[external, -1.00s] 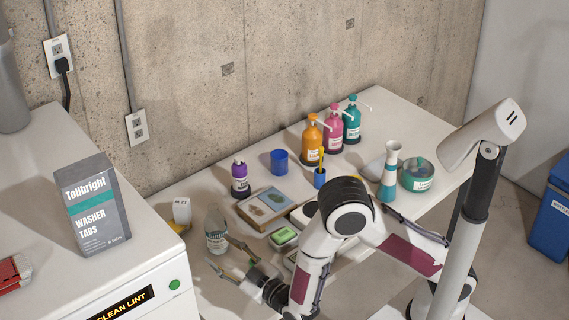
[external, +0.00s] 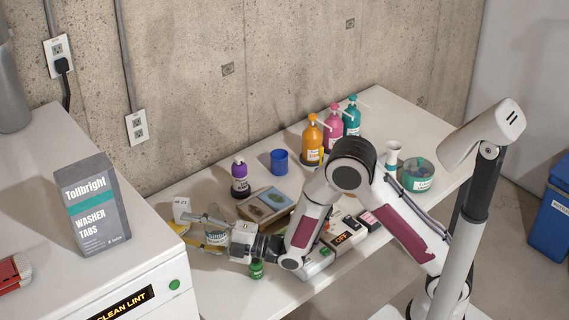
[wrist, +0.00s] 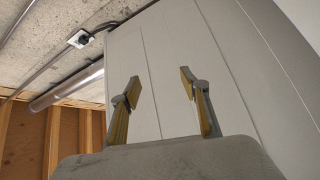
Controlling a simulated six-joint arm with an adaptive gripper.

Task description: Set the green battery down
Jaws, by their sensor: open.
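A small green cylinder with a dark green top, which looks like the green battery (external: 256,269), stands upright on the white table just below my wrist in the external view. The wrist view faces pale panels and the ceiling, so no table object shows there.
Several labelled blocks lie under my arm, including an OFF block (external: 344,240). The washer-tabs box (external: 92,205) stands on the white machine at left. The table's front left is clear.

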